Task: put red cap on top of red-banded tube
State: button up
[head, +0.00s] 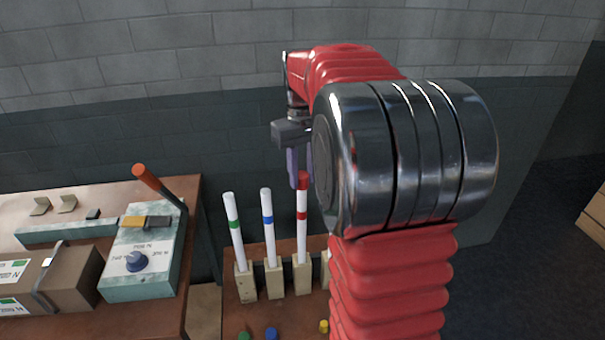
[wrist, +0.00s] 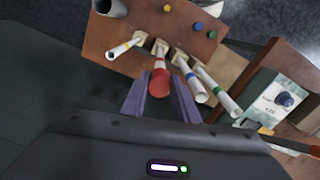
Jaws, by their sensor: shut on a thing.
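The red cap (head: 304,180) is at the upper end of the white red-banded tube (head: 302,235), which stands upright in a wooden holder. No gap shows between cap and tube in the head view, but I cannot tell how firmly it is seated. In the wrist view the red cap (wrist: 160,83) is between the purple fingers of my gripper (wrist: 160,88), with the red-banded tube (wrist: 160,63) in line beyond it. My gripper (head: 299,170) is shut on the cap, its fingers partly hidden by my arm in the head view.
A green-banded tube (head: 234,232) and a blue-banded tube (head: 268,228) stand close to the left in holders. A yellow-banded tube (wrist: 122,48) shows in the wrist view. Loose yellow (wrist: 167,8), blue (wrist: 197,27) and green (wrist: 212,34) caps lie on the table. A control box (head: 140,260) stands left.

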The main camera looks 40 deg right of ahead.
jog(key=shift+f, duration=1.2)
dwell(1.3)
dwell(0.3)
jog(key=o, duration=1.6)
jog(key=shift+o, duration=0.2)
jog(key=shift+r, duration=0.15)
jog(key=shift+r, duration=3.85)
